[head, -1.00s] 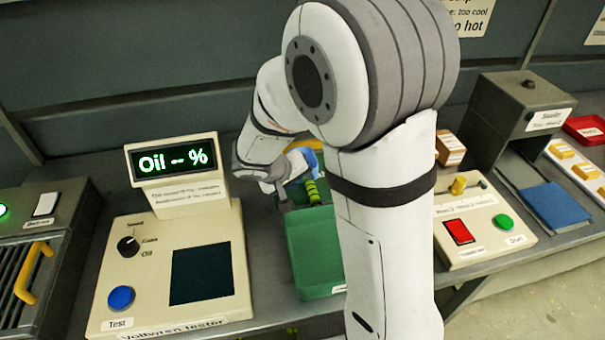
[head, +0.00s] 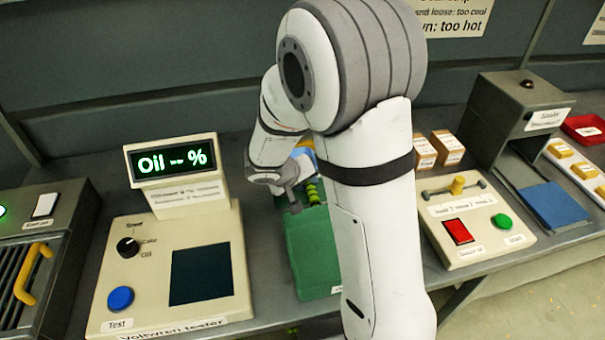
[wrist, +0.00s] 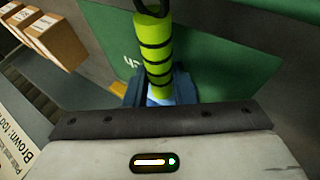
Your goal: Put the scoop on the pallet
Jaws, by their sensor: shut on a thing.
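The scoop shows as a lime-green handle with dark bands, seen in the wrist view (wrist: 156,45) and, small, in the head view (head: 313,191). My gripper (head: 296,192) is shut on the scoop's handle, above the green box-like thing. In the wrist view the handle rises from between the fingers (wrist: 155,90), and a pale blue part shows at its lower end. The scoop's other end is hidden by my gripper and arm. I cannot make out the pallet in either view.
A green box-like thing (head: 313,250) stands beneath my gripper. The tester (head: 175,260) is to its left, the control box (head: 470,225) to its right. Two cardboard boxes (head: 447,148) and a sealer-like machine (head: 515,110) stand farther right. My arm hides the middle bench.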

